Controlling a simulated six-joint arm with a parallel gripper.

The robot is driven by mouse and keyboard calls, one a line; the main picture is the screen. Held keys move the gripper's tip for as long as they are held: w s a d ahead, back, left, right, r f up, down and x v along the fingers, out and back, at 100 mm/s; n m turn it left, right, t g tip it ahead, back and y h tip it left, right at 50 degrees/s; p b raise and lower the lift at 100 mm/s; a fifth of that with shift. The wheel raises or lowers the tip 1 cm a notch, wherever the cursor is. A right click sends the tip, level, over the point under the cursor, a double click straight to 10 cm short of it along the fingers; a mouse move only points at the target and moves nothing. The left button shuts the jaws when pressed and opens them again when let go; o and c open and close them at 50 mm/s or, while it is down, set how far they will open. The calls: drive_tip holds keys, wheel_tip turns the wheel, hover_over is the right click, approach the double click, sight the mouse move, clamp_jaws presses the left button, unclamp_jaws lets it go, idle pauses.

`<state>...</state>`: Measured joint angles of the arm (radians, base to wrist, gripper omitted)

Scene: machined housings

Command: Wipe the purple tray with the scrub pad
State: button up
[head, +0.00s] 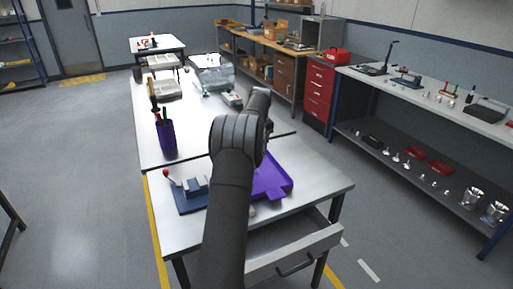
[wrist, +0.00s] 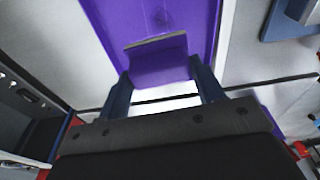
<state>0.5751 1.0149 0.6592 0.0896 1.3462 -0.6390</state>
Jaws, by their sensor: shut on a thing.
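The purple tray (head: 272,182) lies on the near part of the steel bench, partly hidden behind my arm. In the wrist view the tray (wrist: 200,18) fills the top middle, with dark marks on its surface. My gripper (wrist: 162,85) is shut on the scrub pad (wrist: 158,62), a purple block with a thin olive-beige edge, held between two dark blue fingers. The pad is in front of the tray in the wrist view; I cannot tell whether it touches it. The head view hides my gripper and the pad behind my arm.
A blue-based fixture (head: 188,197) with a red-knobbed lever stands left of the tray. A purple cup (head: 166,138) with tools stands farther back on the left. Bare bench shows around the tray.

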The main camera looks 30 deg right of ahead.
idle(0.3)
drive_tip(key=shift+a, duration=0.85)
drive_tip(key=shift+f, duration=3.3)
drive_tip(key=shift+w+d+f, duration=0.1)
drive_tip(key=shift+w+f, duration=0.6)
drive_tip(key=shift+f, duration=0.15)
drive_tip(key=shift+w, duration=1.35)
drive_tip(key=shift+s, duration=1.8)
drive_tip(key=shift+s+r, duration=0.15)
drive_tip(key=shift+s, duration=0.1)
drive_tip(key=shift+r, duration=3.95)
